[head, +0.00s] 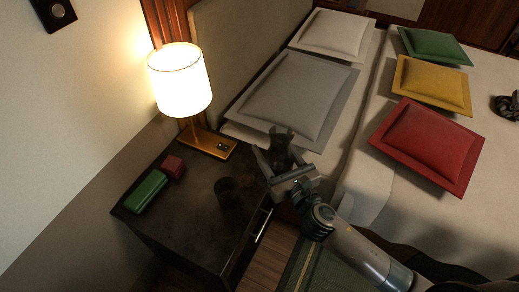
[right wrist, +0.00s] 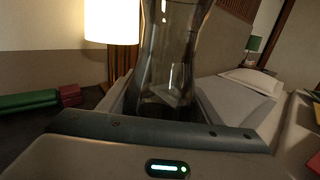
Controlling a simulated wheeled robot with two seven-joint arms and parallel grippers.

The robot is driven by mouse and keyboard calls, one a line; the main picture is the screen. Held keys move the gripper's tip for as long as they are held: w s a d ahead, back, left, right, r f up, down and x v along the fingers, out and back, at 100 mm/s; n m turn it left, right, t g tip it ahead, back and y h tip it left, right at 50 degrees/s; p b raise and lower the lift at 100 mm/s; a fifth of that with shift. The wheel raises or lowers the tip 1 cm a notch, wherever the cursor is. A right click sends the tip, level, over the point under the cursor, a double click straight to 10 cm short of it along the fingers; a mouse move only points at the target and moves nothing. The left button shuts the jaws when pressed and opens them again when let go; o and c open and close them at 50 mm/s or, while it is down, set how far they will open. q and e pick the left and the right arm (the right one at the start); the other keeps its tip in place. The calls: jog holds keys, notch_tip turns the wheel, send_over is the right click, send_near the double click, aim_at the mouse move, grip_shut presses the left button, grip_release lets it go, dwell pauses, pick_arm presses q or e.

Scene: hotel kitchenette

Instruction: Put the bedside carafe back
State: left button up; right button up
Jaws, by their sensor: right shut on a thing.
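A smoky clear glass carafe (head: 281,146) is upright in my right gripper (head: 284,168), beside the right edge of the dark nightstand (head: 185,226). The right gripper is shut on it. In the right wrist view the carafe (right wrist: 172,55) stands between the fingers, and its top is cut off by the frame. I cannot tell whether its base, hidden by the gripper, touches anything. My left gripper is not in view.
A lit lamp (head: 180,82) stands at the nightstand's back. A green box (head: 147,192) and a small red box (head: 173,167) lie at its left. The bed, with a grey pillow (head: 290,95) and coloured cushions, is at right. The nightstand's front left top is clear.

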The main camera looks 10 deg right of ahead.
jog(key=s+d+r+m+h, duration=0.1)
jog(key=s+d+r+h, duration=0.1)
jog(key=s, duration=0.4)
jog(key=s+d+r+m+h, duration=0.2)
jog(key=s+d+r, duration=0.3)
jog(key=s+r, duration=0.1)
jog(key=shift+d+t+h, duration=0.25)
jog(key=shift+t+h, duration=0.05)
jog(key=shift+a, duration=0.1)
